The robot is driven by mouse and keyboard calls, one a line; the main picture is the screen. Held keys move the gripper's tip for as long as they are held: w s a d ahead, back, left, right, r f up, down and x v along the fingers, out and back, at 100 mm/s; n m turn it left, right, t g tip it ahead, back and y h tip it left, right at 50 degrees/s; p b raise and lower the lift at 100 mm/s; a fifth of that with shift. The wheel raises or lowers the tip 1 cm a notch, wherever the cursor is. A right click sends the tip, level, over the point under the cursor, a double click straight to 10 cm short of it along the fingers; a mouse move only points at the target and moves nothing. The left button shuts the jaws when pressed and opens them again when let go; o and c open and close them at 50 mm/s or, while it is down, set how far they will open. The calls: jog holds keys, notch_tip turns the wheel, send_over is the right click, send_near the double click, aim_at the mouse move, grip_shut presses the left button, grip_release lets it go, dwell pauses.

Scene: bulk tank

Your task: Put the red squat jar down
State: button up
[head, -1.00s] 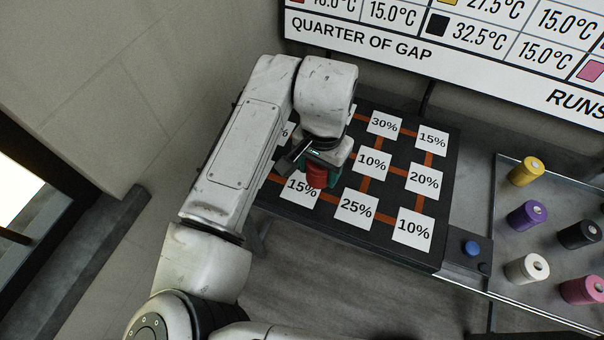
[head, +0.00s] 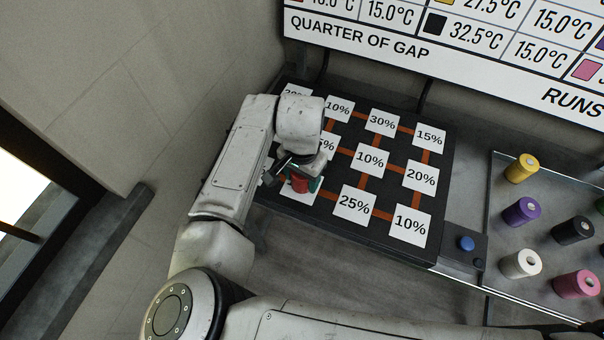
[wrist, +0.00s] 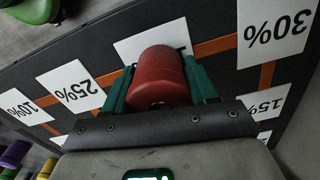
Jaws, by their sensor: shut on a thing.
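The red squat jar (head: 300,185) is between the green fingers of my gripper (head: 302,184), low over the front-left white card (head: 299,195) of the dark board. In the wrist view the red jar (wrist: 160,78) fills the gap between the two green fingers (wrist: 158,88), which press on its sides. A white card (wrist: 128,48) shows behind and beside the jar. I cannot tell whether the jar's base touches the card. My gripper hides part of the jar and the card's label in the head view.
The dark board (head: 322,213) carries percentage cards joined by orange lines. A blue button (head: 466,243) sits at its right. A tray (head: 491,205) at the right holds yellow (head: 521,168), purple (head: 521,212), black, white and pink jars. A wall sign stands behind.

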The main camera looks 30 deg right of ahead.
jog(key=shift+f, duration=0.15)
jog(key=o, duration=1.1)
notch_tip(320, 180, up, 12)
jog(key=shift+r+b, duration=0.2)
jog(key=shift+b, duration=0.7)
